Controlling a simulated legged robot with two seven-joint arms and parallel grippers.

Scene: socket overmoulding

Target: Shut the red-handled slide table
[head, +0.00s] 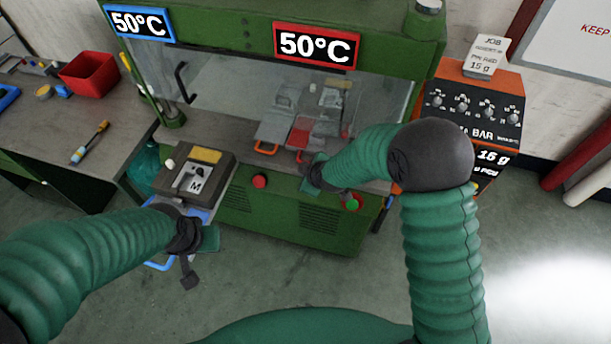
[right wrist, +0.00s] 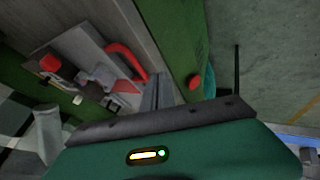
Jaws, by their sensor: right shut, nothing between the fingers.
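The red-handled slide table (head: 301,134) lies on the press bed under the clear guard, to the right of an orange-handled one (head: 272,134). Its red handle (right wrist: 128,60) shows as a curved bar in the right wrist view, at the front end of the slide. My right gripper (head: 308,176) is shut and empty, just in front of the red handle in the head view. I cannot tell whether it touches the handle. My left gripper (head: 189,272) is low at the left, beside a blue handle (head: 160,265); its fingers are too unclear to judge.
The green press has a red button (head: 260,181) and a green button (head: 351,203) on its front. A mould block marked M (head: 194,181) sits at the left. A control box (head: 475,108) stands at the right. A workbench (head: 62,128) is at far left.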

